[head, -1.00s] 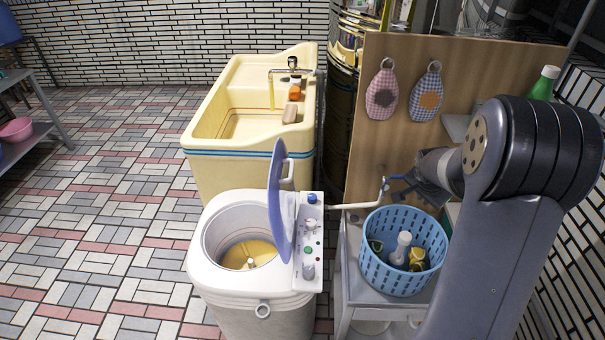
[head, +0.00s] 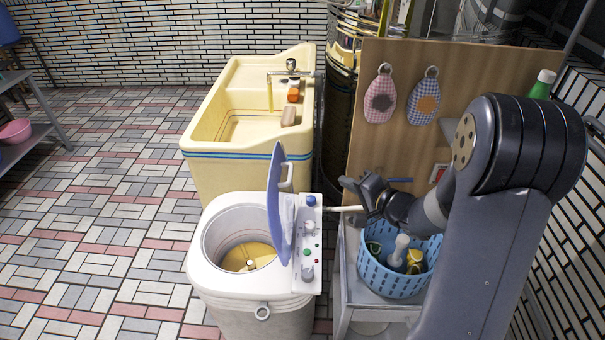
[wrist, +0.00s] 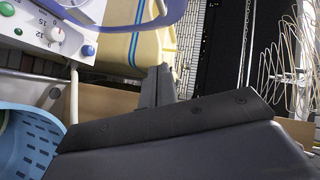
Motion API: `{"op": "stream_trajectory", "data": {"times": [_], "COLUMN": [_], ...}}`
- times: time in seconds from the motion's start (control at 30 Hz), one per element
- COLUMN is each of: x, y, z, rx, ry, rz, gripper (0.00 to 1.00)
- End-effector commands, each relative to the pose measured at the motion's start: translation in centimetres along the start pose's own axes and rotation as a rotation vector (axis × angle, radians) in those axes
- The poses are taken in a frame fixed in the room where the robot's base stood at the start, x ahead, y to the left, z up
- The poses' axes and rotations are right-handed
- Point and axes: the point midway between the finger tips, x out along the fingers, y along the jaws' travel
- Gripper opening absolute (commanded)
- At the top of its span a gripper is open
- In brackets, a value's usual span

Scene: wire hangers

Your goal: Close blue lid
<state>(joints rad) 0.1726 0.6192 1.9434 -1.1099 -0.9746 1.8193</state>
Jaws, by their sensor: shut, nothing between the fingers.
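The blue lid (head: 277,205) stands upright on the right side of the white washing machine (head: 215,284), so the round tub opening is uncovered. My gripper (head: 346,183) is in the head view to the right of the lid, above the blue basket, apart from the lid. It is shut and empty. In the wrist view my gripper (wrist: 163,72) points up the picture, and the blue rim of the lid (wrist: 140,26) crosses the top left, beside the knob panel (wrist: 50,30).
A blue basket (head: 372,272) with bottles stands on a grey stand right of the machine. A yellow sink (head: 225,170) is behind. A wooden board (head: 400,140) with two hanging mitts rises behind my arm. A white pipe runs between machine and stand.

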Motion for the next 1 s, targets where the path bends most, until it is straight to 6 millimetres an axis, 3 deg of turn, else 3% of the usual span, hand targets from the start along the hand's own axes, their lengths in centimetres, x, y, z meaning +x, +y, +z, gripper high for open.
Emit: {"op": "stream_trajectory", "data": {"times": [0.1, 0.27, 0.73, 1.0], "x": [-0.1, 0.8, 10.2, 12.2], "y": [-0.7, -1.0, -1.5, -1.6], "z": [1.2, 1.6, 2.1, 4.7], "rx": [0.027, 0.035, 0.032, 0.034], "ry": [-0.044, -0.058, -0.056, -0.054], "rz": [-0.040, -0.051, -0.050, -0.049], "gripper": [0.00, 0.00, 0.00, 0.00]}}
